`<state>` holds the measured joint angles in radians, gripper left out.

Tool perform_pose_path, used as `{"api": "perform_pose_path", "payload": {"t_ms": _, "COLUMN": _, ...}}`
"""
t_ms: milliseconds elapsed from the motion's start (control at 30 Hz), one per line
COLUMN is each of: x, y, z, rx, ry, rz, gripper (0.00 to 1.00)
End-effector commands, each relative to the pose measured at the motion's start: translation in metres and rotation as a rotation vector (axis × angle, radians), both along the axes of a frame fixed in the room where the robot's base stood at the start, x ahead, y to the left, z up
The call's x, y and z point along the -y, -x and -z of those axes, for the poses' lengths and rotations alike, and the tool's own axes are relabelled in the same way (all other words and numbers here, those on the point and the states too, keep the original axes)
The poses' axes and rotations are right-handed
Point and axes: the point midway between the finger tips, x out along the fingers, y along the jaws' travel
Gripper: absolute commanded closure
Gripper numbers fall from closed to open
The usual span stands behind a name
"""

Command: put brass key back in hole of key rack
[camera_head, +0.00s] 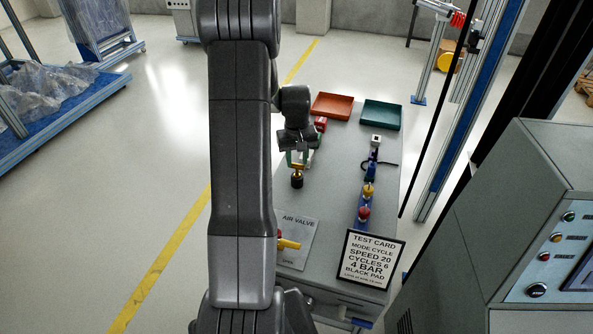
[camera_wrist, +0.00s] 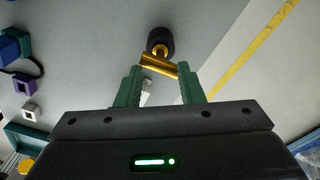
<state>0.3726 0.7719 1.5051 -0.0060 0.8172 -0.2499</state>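The brass key (camera_wrist: 162,64) has a brass crossbar and a short shaft that meets a dark round piece (camera_wrist: 160,40). The crossbar spans the gap between the green fingertips of my gripper (camera_wrist: 160,70), which appear shut on it. In the head view the brass key (camera_head: 297,168) is at my gripper (camera_head: 299,158), above the dark piece. I cannot tell whether that piece is part of the key or touches the table. A blue strip (camera_head: 362,214) with a yellow and a red knob, possibly the key rack, lies right of the gripper. No empty hole is clear.
The grey table (camera_head: 325,222) holds an orange tray (camera_head: 332,106) and a green tray (camera_head: 381,115) at the back. A test card (camera_head: 370,260) and an air valve plate (camera_head: 297,235) with a yellow handle are at the front. A control cabinet (camera_head: 520,220) stands right.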

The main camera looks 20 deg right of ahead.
Motion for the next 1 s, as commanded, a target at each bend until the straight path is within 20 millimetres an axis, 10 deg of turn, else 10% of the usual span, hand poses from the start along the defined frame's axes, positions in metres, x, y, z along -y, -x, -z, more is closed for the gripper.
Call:
{"api": "perform_pose_path", "payload": {"t_ms": 33, "x": -0.007, "y": 0.014, "z": 0.032, "rx": -0.048, "ry": -0.028, "rz": 0.008, "gripper": 0.85}}
{"api": "perform_pose_path", "payload": {"t_ms": 867, "x": -0.008, "y": 0.015, "z": 0.002, "rx": -0.049, "ry": -0.028, "rz": 0.008, "gripper": 0.86}}
{"api": "perform_pose_path", "payload": {"t_ms": 1000, "x": -0.008, "y": 0.015, "z": -0.004, "rx": -0.05, "ry": -0.029, "rz": 0.008, "gripper": 1.0}}
